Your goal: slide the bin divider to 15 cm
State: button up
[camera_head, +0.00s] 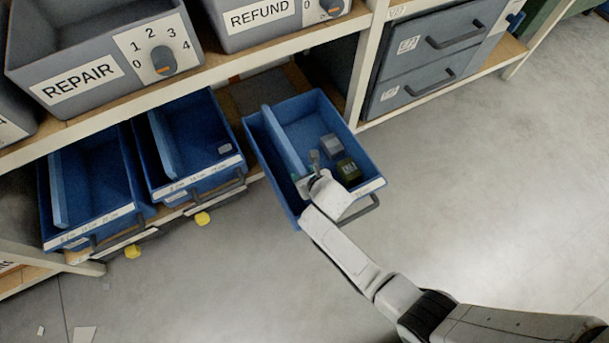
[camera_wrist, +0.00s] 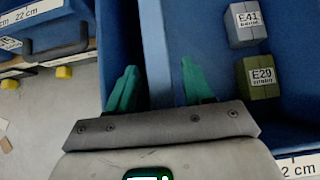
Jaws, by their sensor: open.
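A blue bin (camera_head: 359,139) is pulled out from the lower shelf. Its light blue divider (camera_head: 282,142) stands upright left of the bin's middle and runs from back to front. In the wrist view the divider (camera_wrist: 154,45) lies between the green fingers of my gripper (camera_wrist: 158,75). The fingers are open, one on each side, with a visible gap to the right finger; contact on the left is unclear. In the head view my gripper (camera_head: 308,175) is over the bin's front part. The scale strip (camera_head: 371,188) on the front rim is mostly hidden by my arm.
A grey block E41 (camera_wrist: 245,22) and a green block E29 (camera_wrist: 258,77) sit right of the divider. Two more blue bins (camera_head: 92,185) (camera_head: 193,145) with dividers stand to the left. Racks hold REPAIR (camera_head: 100,50) and REFUND bins above. The floor at right is clear.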

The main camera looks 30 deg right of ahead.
grip_shut()
dwell(0.5)
